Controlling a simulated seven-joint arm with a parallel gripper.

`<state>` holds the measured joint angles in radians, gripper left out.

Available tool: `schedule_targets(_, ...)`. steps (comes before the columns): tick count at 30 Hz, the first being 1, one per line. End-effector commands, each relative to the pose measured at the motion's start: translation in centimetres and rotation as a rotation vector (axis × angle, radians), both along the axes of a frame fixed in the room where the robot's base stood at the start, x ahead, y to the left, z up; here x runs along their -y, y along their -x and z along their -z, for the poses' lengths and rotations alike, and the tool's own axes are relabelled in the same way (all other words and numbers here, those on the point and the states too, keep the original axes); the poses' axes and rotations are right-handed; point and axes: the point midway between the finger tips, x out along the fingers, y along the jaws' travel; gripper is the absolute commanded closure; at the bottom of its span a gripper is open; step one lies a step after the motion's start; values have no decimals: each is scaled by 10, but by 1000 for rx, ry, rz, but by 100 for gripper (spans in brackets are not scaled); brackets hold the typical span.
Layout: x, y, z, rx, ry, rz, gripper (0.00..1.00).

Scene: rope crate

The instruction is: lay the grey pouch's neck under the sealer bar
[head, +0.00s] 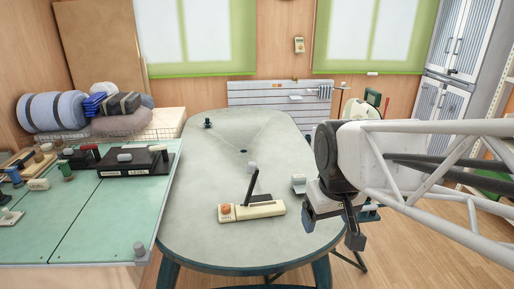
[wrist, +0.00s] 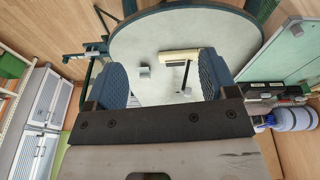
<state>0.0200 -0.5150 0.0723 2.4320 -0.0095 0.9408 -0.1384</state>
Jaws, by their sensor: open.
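The sealer (head: 265,209), a cream block with an orange-red knob at its left end, lies near the front of the grey oval table. Its dark bar (head: 252,186) with a pale grip stands raised and tilted; the sealer also shows in the wrist view (wrist: 180,57). A small pale grey piece (head: 299,184), which looks like the grey pouch, lies right of the sealer, near the table's right edge. It shows in the wrist view (wrist: 144,69), between the fingers in the picture but well beyond them. Its neck cannot be made out. My gripper (head: 332,229) is open and empty at the table's right edge.
The grey table (head: 190,205) is mostly bare, with a small dark item (head: 207,123) at its far left. A green-topped bench (head: 105,220) on the left carries a black device (head: 135,163) and several small items. Grey cabinets stand at the back right.

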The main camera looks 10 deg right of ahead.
Motion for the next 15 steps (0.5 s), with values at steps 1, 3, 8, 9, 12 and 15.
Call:
schedule_targets(1,-1,13,3,5,-5,21,22)
schedule_targets(3,-2,28,8,11,-13,53,22)
schedule_targets(8,-4,53,17,18,-26,110,22)
schedule_targets(9,-4,56,19,20,-28,119,22)
schedule_targets(12,-4,63,22,21,-32,135,22)
schedule_targets(15,-5,65,23,22,-33,140,22)
